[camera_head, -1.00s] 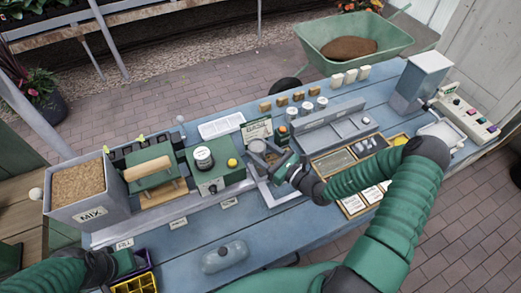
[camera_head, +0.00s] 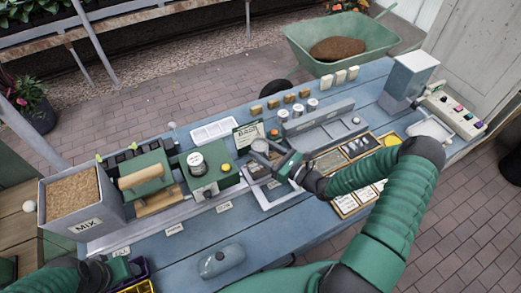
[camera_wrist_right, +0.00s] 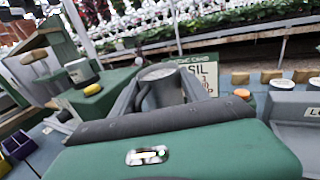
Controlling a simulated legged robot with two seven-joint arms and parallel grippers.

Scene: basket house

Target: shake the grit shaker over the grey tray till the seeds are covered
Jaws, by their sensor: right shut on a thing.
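My right gripper (camera_head: 272,156) is shut on the grit shaker (camera_head: 260,147), a small grey metal cylinder. The wrist view shows the shaker (camera_wrist_right: 160,86) between the fingers (camera_wrist_right: 160,98), roughly upright. In the head view it is above the back part of the grey tray (camera_head: 272,200), which lies on the blue bench. The shaker and hand hide part of the tray, and I cannot tell how far its seeds are covered. My left gripper (camera_head: 122,268) is low at the bottom left, beside a purple and yellow bin; its fingers are unclear.
A green machine (camera_head: 208,170) with a yellow button stands left of the tray. A sign (camera_head: 249,134) and white celled tray (camera_head: 213,130) stand behind. Framed compartments (camera_head: 331,161) are to the right.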

